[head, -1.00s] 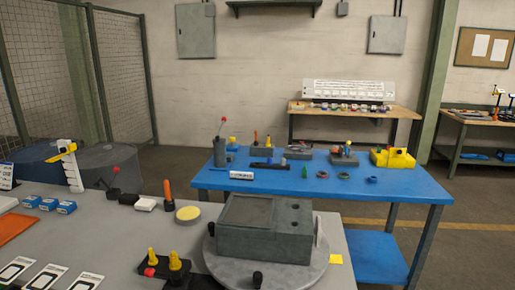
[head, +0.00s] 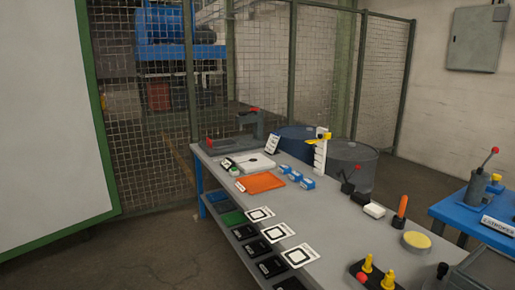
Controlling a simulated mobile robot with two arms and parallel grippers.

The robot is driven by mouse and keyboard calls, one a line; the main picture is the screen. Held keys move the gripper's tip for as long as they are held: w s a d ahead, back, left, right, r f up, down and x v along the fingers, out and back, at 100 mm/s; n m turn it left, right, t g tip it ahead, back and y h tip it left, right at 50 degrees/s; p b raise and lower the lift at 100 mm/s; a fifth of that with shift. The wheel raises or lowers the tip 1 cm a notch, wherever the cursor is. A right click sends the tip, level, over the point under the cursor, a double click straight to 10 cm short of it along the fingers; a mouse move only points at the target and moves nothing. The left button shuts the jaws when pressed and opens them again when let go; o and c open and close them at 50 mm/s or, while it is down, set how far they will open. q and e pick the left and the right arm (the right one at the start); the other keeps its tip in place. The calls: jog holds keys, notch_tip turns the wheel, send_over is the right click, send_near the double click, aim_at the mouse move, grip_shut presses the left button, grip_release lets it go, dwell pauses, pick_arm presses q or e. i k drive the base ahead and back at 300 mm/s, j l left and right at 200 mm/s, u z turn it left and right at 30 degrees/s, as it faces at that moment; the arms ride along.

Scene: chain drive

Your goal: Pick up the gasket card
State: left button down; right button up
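Three white cards with black square ring outlines lie in a row along the front edge of the grey table (head: 340,270) in the head view. The far card (head: 260,214), the middle card (head: 277,232) and the near card (head: 299,255) look like gasket cards. I cannot tell which one the task means, as any print is too small to read. They lie flat and apart from each other. Neither of my grippers is in view.
An orange mat (head: 261,182) and small blue boxes (head: 300,179) lie farther back on the table. A black block with yellow knobs (head: 378,275) is at the near right. Dark trays sit on a lower shelf. Open floor lies left of the table.

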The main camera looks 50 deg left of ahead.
aim_at(298, 256)
jog(key=i+j+u, duration=0.2)
jog(key=j+u, duration=0.2)
jog(key=i+j+u, duration=0.65)
jog(key=i+j, duration=1.35)
jog(key=i+j+z, duration=0.2)
jog(key=k+l+z, duration=0.15)
jog(key=z, duration=0.25)
jog(key=k+l+z, duration=0.1)
jog(key=z, duration=0.3)
jog(key=i+l, duration=0.05)
jog(key=l, duration=0.05)
